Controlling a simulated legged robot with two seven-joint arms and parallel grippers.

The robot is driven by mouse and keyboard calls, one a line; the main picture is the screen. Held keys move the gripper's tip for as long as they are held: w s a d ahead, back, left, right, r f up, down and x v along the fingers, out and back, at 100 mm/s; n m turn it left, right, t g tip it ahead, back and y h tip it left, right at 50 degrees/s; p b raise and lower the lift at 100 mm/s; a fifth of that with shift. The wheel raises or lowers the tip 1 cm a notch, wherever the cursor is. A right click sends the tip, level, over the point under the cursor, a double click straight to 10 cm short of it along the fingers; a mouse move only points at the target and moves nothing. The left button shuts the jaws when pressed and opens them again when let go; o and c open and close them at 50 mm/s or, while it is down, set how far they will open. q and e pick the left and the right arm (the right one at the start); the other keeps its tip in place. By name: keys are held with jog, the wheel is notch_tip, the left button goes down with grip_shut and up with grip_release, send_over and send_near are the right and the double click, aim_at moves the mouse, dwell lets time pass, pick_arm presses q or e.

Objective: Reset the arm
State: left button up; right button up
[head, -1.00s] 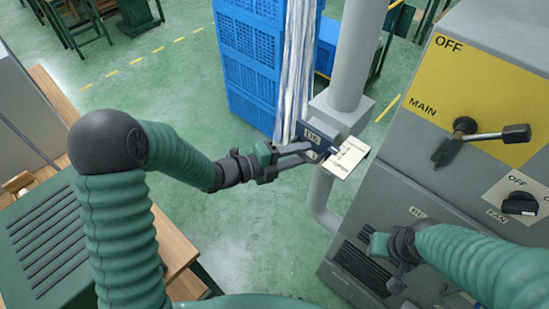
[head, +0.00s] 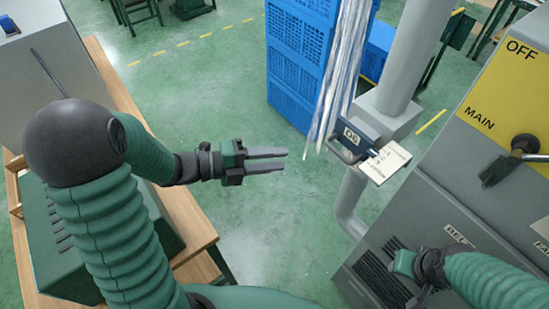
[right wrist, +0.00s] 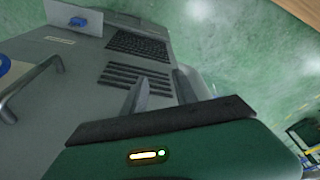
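My left gripper (head: 286,160) is in the middle of the head view, over open floor. Its two grey fingers point right with a narrow gap between them and nothing in it. A dark blue numbered block (head: 351,136) with a metal loop and a white tag (head: 385,162) is at the grey box on the pipe, right of and apart from the left gripper. My right gripper (head: 403,264) is low right in front of the grey cabinet. In the right wrist view its finger area (right wrist: 140,95) shows nothing held; the gap cannot be made out.
The grey cabinet (head: 440,215) with a yellow MAIN panel (head: 510,85) and a dark switch handle (head: 522,150) stands at the right. Blue crates (head: 300,60) stand behind. A wooden bench (head: 195,240) is at the left. Green floor lies clear between.

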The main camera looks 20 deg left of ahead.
pick_arm(q)
jog(key=shift+d, duration=0.1)
jog(key=w+a+f+n+t+y, duration=0.1)
jog(key=w+a+f+n+y, duration=0.55)
jog(key=n+y, duration=0.5)
jog(key=s+d+f+n+g, duration=0.2)
jog(key=s+f+n+g, duration=0.1)
jog(key=s+n, duration=0.5)
jog(key=s+d+f+n+g+y, duration=0.1)
jog(key=s+d+f+n+g, duration=0.1)
jog(key=s+n+g, duration=0.3)
jog(key=s+f+n, duration=0.1)
jog(key=s+n, duration=0.2)
jog(key=shift+f, duration=0.2)
jog(key=shift+d, duration=0.1)
